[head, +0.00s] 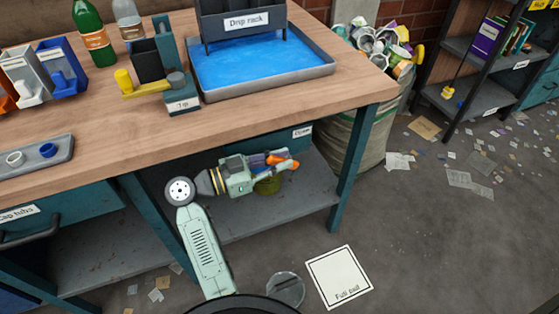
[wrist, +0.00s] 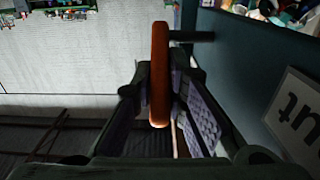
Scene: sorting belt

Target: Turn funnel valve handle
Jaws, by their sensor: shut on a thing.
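An orange bar, which looks like the valve handle (head: 293,164), shows at the tip of my gripper (head: 272,161) under the workbench. In the wrist view the orange handle (wrist: 160,70) stands upright between the two padded fingers of my gripper (wrist: 162,98). My gripper is shut on it. A short dark stem (wrist: 191,36) runs from behind the handle to the right, towards a dark teal panel. I cannot make out the funnel itself in either view. The fingers hide part of the handle in the head view.
The workbench (head: 345,93) overhangs my arm, with a teal leg (head: 350,160) to the right and a lower shelf (head: 300,205) below. A full sack (head: 370,120) stands behind the leg. The floor at right has scattered papers.

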